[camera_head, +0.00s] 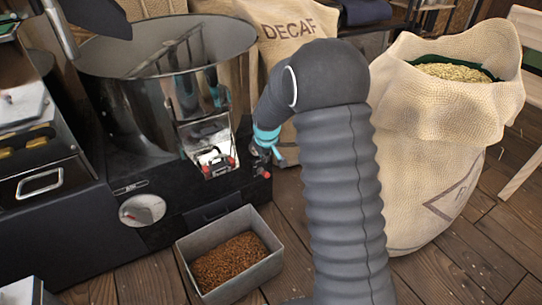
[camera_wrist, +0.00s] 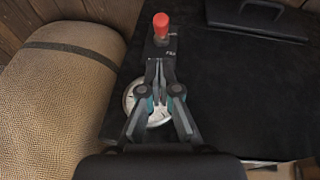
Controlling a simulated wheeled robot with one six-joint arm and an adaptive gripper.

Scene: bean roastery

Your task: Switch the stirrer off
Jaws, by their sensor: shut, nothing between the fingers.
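The stirrer stands in a large steel cooling pan (camera_head: 165,100) at the left in the head view, with its arms (camera_head: 165,50) showing inside. In the wrist view, a red-tipped switch lever (camera_wrist: 160,22) stands on the black base, with a small label below it too small to read. My gripper (camera_wrist: 158,66) is shut and empty, its tips just below the lever in the picture; contact cannot be told. A round metal dial-like disc (camera_wrist: 130,100) is partly hidden behind the fingers. In the head view my gripper (camera_head: 265,150) is at the base's right end.
A grey bin of brown beans (camera_head: 190,268) stands on the floor in front of the black base (camera_head: 190,195). A large burlap sack (camera_head: 440,150) is at the right, and a DECAF sack (camera_head: 290,25) is behind. A burlap sack (camera_wrist: 60,105) lies close on the left in the wrist view.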

